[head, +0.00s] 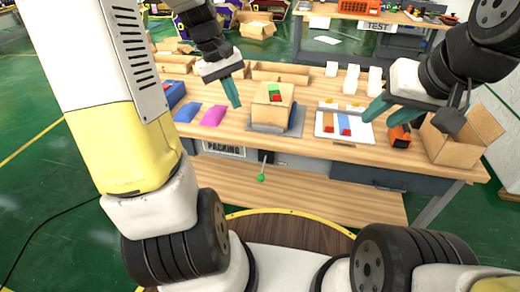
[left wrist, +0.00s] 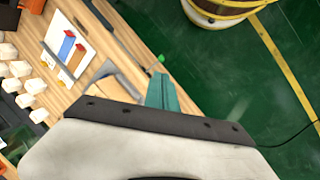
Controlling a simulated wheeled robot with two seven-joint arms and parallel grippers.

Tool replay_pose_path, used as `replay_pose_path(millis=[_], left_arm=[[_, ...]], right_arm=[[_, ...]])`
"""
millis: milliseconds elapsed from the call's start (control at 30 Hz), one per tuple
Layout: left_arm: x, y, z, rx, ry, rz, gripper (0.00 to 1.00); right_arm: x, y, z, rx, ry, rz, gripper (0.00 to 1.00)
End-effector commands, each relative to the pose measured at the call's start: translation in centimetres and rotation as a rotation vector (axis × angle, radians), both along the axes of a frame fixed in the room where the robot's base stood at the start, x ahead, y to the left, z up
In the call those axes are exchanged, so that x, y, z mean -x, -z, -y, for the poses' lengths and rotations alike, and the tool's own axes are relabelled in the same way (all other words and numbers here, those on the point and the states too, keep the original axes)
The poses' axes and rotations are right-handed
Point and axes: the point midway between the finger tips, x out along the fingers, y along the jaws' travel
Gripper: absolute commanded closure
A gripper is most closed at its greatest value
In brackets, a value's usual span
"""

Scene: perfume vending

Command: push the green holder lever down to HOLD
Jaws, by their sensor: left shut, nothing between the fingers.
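The lever's green knob (head: 261,178) is at the end of a thin grey rod at the front of the packing table, below its edge. The knob also shows in the left wrist view (left wrist: 161,59), just beyond my left fingertips. My left gripper (head: 236,105) is shut and empty, above the table to the left of the cardboard box; its teal fingers show in the left wrist view (left wrist: 162,90). My right gripper (head: 368,116) is above the table's right part, by the white tray; its finger gap is unclear. No HOLD marking is readable.
A cardboard box (head: 270,113) with green and red pieces on it sits on a grey fixture (head: 296,122). Blue (head: 186,112) and pink (head: 213,116) packets lie left. A white tray (head: 325,127) and open carton (head: 458,146) are right. A lower wooden shelf (head: 220,181) extends beneath.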

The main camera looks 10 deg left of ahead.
Motion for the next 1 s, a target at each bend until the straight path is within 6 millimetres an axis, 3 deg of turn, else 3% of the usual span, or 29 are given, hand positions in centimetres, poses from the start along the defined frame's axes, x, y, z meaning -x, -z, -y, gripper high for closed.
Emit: replay_pose_path(millis=[100, 300, 600, 800, 1000], left_arm=[[-2.6, 4.5, -1.8, 0.086, -0.114, -0.116, 1.0], [-5.6, 12.3, -4.5, 0.25, -0.315, -0.288, 1.0], [-7.2, 24.1, -8.0, 0.532, -0.618, -0.52, 1.0], [-7.1, 28.4, -9.0, 0.649, -0.735, -0.602, 1.0], [-7.0, 29.7, -8.5, 0.676, -0.759, -0.622, 1.0]], right_arm=[[0.0, 0.0, 0.0, 0.0, 0.0, 0.0, 0.64], [0.0, 0.0, 0.0, 0.0, 0.0, 0.0, 0.64], [0.0, 0.0, 0.0, 0.0, 0.0, 0.0, 0.64], [0.0, 0.0, 0.0, 0.0, 0.0, 0.0, 0.64], [0.0, 0.0, 0.0, 0.0, 0.0, 0.0, 0.64]])
